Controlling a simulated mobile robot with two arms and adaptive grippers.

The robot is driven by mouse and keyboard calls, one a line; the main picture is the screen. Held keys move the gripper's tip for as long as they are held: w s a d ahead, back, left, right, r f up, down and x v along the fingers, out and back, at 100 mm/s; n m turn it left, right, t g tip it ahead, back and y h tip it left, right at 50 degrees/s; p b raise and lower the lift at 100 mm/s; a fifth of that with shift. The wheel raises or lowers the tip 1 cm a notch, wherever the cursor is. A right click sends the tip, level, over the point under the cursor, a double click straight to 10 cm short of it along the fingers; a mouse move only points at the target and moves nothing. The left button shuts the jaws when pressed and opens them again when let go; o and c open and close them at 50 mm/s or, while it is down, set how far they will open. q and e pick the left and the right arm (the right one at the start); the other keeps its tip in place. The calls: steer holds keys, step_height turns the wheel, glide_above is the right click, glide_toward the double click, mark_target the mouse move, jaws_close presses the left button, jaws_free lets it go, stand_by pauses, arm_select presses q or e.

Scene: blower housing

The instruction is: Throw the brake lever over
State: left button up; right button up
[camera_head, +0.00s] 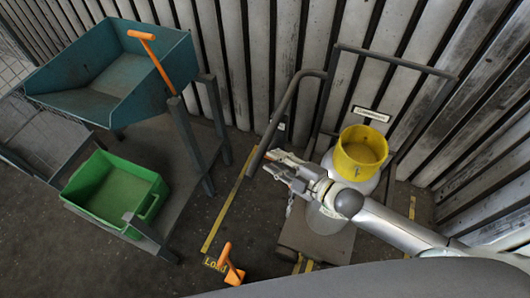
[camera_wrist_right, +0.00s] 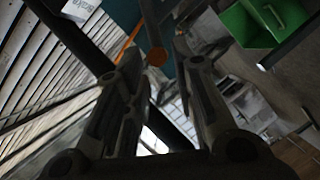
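A smaller orange lever (camera_head: 231,266) stands on the floor side at the bottom, beside a yellow "Load" label. I cannot tell which of them is the brake lever. My right gripper (camera_head: 275,168) is open and empty, near a dark curved bar and apart from both orange levers. My left gripper is not in view.
A green crate (camera_head: 150,207) sits on a low shelf under the teal bin. A yellow round container (camera_head: 361,150) stands behind my right arm. The dark curved bar (camera_head: 288,105) rises close to my right gripper. Floor with a yellow line (camera_head: 226,205) lies between.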

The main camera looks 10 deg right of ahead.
mark_target(271, 147)
steer(key=shift+x, duration=2.45)
steer(key=shift+d, duration=0.1)
steer(key=shift+c, duration=0.3)
jaws_close()
